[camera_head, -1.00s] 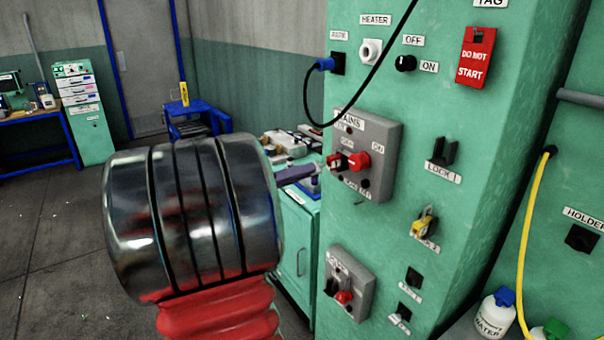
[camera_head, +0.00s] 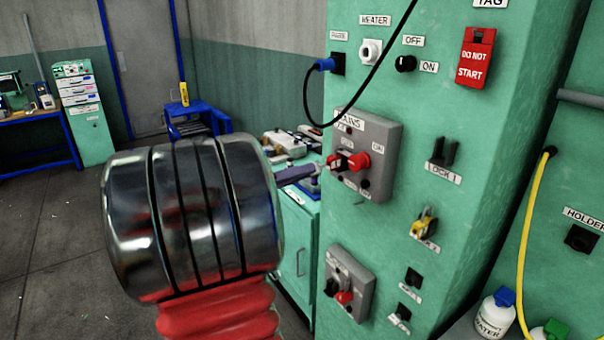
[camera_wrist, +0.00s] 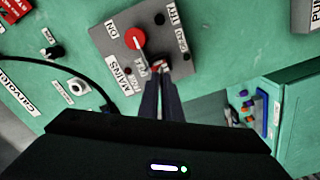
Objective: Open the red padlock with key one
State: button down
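The red padlock (camera_head: 336,162) is a small red and pale shape on the grey MAINS box (camera_head: 382,140), left of the red rotary knob (camera_head: 357,161). In the wrist view, the padlock (camera_wrist: 160,66) lies at my fingertips, below the red knob (camera_wrist: 136,39). My gripper (camera_wrist: 161,72) has its two dark fingers close together, with a narrow gap. The tips reach the padlock and partly cover it. In the head view, my gripper (camera_head: 318,168) comes in from the left. Key one cannot be made out; whether the fingers hold it or the padlock is unclear.
A yellow padlock (camera_head: 424,223) hangs at LOCK 2; the LOCK 1 holder (camera_head: 443,152) is to its upper right. A second grey switch box (camera_head: 350,284) is below. A black cable (camera_head: 352,112) loops above the MAINS box. A green cabinet (camera_head: 300,240) stands behind my arm.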

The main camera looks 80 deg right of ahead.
jog(key=shift+x, duration=1.4)
jog(key=c, duration=1.9)
grip_release()
jog(key=v, duration=1.4)
jog(key=shift+d, duration=0.1)
